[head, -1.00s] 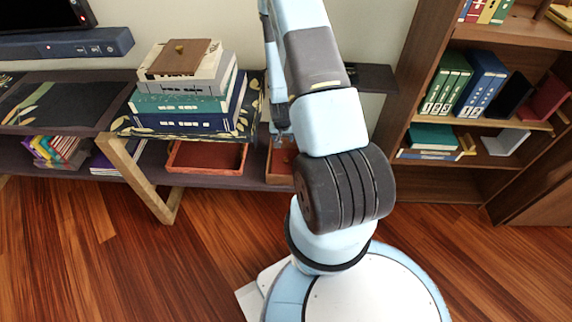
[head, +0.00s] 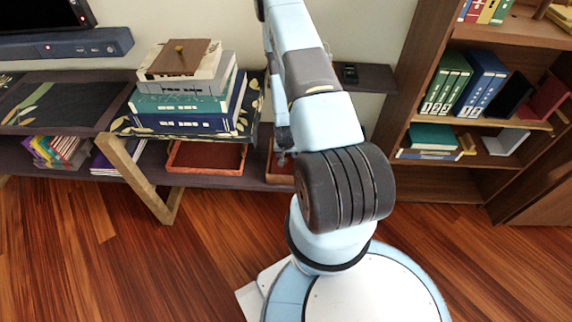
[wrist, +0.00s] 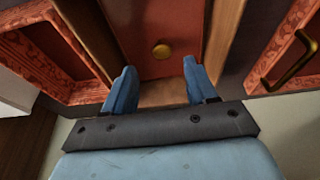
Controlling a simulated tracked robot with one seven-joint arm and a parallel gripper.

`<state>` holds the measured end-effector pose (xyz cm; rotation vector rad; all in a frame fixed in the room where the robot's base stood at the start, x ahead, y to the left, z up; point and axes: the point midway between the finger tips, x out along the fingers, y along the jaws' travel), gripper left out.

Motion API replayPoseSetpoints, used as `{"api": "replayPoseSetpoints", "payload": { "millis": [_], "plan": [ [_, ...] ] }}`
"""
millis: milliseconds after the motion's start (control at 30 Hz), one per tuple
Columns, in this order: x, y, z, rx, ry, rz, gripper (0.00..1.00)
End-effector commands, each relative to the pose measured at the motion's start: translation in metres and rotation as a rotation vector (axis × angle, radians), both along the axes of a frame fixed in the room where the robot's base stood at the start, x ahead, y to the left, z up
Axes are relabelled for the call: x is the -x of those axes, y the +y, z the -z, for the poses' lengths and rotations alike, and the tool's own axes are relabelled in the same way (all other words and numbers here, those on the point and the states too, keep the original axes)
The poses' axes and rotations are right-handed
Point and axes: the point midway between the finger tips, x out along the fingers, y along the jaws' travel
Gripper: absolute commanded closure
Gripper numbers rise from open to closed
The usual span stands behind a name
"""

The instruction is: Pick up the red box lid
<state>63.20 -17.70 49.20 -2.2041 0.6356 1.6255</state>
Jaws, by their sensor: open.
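The red lid (wrist: 155,22) is a flat reddish panel with a round brass knob (wrist: 162,51), seen in the wrist view ahead of my fingers. My gripper (wrist: 156,74) is open, with one blue finger on each side of the knob in the picture. Nothing is between the fingers, and the gap to the lid is hard to judge. In the head view a reddish box (head: 279,168) on the lower shelf shows just below the end of my arm, which partly hides it. The lid itself is not clear there.
Ornate red box-like pieces flank the lid in the wrist view, left (wrist: 45,60) and right (wrist: 285,45); the right one has a brass handle. In the head view an open red tray (head: 207,155) sits left, below stacked books (head: 185,100). A bookcase (head: 400,110) stands right.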

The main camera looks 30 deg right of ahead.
Motion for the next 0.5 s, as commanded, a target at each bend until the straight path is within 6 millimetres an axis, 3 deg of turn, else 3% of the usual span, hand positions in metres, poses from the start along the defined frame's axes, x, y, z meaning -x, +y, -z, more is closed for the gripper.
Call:
{"api": "replayPoseSetpoints", "payload": {
  "millis": [167,500],
  "plan": [
    [-0.001,0.000,0.009,-0.001,0.002,0.000,0.43],
    [-0.011,-0.003,0.047,-0.001,0.001,0.000,0.43]
  ]
}}
